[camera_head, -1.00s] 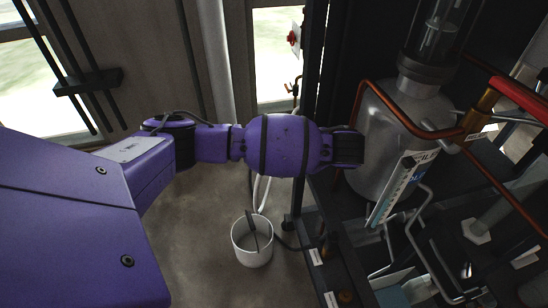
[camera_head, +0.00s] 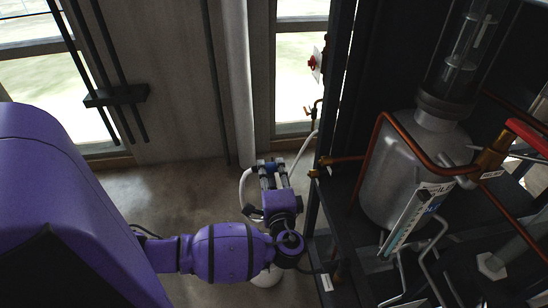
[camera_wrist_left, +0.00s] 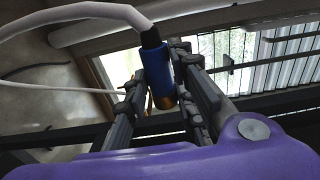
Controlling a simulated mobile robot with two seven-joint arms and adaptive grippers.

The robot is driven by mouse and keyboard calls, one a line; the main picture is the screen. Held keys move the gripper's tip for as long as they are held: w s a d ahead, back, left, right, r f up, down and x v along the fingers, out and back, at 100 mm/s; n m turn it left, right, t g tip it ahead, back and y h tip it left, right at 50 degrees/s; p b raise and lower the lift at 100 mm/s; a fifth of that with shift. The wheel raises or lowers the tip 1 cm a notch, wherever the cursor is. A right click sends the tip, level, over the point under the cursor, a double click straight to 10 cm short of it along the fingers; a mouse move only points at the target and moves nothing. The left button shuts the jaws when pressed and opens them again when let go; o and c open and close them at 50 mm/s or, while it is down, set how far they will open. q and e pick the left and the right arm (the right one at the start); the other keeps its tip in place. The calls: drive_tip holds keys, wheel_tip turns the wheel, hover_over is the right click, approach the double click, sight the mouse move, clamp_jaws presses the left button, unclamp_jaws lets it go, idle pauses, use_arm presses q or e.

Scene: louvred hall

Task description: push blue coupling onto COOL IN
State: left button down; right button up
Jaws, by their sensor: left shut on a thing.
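My left gripper (camera_head: 271,168) points away from me, left of the dark rack, and is shut on the blue coupling (camera_head: 269,166). In the left wrist view the blue coupling (camera_wrist_left: 154,68) is between the two fingers of the left gripper (camera_wrist_left: 160,78). A white hose (camera_wrist_left: 85,12) leaves its dark upper end, and a brass-coloured tip shows at its lower end. Brass fittings (camera_head: 343,160) stick out from the rack's left side, to the right of the coupling and apart from it. No COOL IN label is readable. My right gripper is not in view.
The dark rack post (camera_head: 328,110) stands close right of the gripper. A silver vessel (camera_head: 400,175) with copper pipes is on the rack. The white hose (camera_head: 244,188) loops left of the gripper. A white bucket (camera_head: 268,279) is mostly hidden below my arm. Open floor lies left.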

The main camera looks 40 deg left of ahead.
use_arm(q)
drive_tip(key=w+d+b, duration=0.2)
drive_tip(key=w+d, duration=0.3)
drive_tip(key=w, duration=0.1)
drive_tip(key=shift+d, duration=0.15)
drive_tip(key=shift+w, duration=0.1)
idle(0.4)
drive_tip(key=shift+w+d, duration=0.1)
idle(0.6)
drive_tip(key=shift+w+d, duration=0.8)
drive_tip(key=shift+w, duration=0.2)
